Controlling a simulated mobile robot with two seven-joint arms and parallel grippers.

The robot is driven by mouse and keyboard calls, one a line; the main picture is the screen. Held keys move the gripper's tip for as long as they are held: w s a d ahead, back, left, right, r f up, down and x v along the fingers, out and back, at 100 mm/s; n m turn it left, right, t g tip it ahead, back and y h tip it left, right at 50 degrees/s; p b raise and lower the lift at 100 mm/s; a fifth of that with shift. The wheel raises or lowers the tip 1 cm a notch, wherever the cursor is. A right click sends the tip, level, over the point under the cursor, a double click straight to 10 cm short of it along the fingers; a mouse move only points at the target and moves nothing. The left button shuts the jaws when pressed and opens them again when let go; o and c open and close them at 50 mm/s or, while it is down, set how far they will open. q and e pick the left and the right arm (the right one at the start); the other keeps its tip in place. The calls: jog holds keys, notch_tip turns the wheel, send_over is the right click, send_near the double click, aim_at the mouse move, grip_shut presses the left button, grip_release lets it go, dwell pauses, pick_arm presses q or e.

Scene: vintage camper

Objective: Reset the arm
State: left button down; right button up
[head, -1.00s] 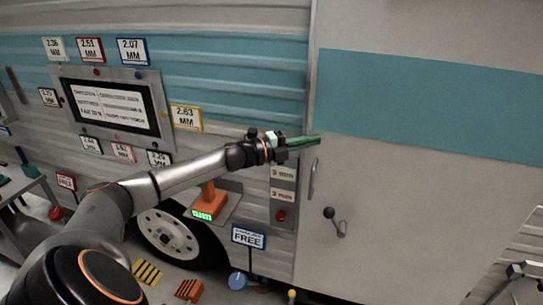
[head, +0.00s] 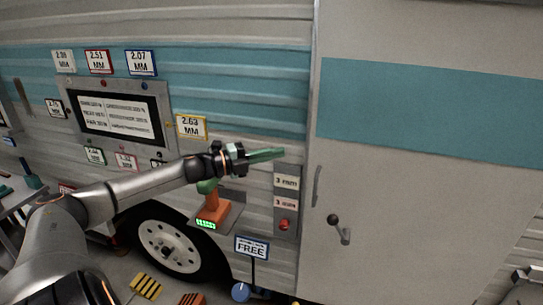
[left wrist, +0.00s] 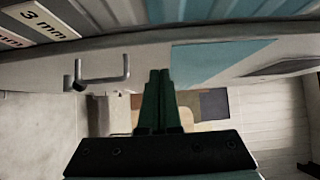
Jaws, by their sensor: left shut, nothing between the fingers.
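My left arm reaches in from the left in the head view. Its left gripper (head: 283,153) has dark green fingers pressed together, with nothing between them. The gripper points right, in front of the camper's side, near the seam beside the door (head: 410,215). In the left wrist view the shut fingers (left wrist: 158,75) stand in the middle, with the door handle (left wrist: 102,72) beyond them to the left. My right gripper does not show.
An orange device with a green display (head: 212,207) stands on a small shelf just below the left gripper. A FREE sign (head: 252,248) stands below it. A panel with "3 mm" labels (head: 286,182) and a lever (head: 339,229) are nearby. A wheel (head: 168,246) is lower left.

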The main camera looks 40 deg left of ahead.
pick_arm(q)
jog(key=shift+s+a, duration=0.25)
jog(key=s+d+f+n+g+y, duration=0.1)
jog(key=s+d+f+n, duration=0.2)
jog(key=f, duration=0.5)
jog(key=s+d+f+n+y+p, duration=0.1)
jog(key=s+d+f+n, duration=0.1)
jog(key=d+f+n, duration=0.4)
jog(key=s+d+f+n+g+y, duration=0.1)
jog(key=s+d+f, duration=0.15)
jog(key=f, duration=0.65)
jog(key=s+d+f+n+g+y+p, duration=0.1)
jog(key=s+d+f+n+g, duration=0.1)
jog(key=s+d+f+n, duration=0.3)
jog(key=s+d+f+n+g+y, duration=0.1)
jog(key=s+d+f+n+g, duration=0.2)
jog(key=s+d, duration=0.9)
notch_tip(320, 180, down, 4)
jog(key=d+n, duration=0.2)
jog(key=n, duration=0.1)
jog(key=shift+s+d+r+p, duration=0.15)
jog(key=shift+d+r+p, duration=0.1)
jog(key=shift+d+p, duration=0.15)
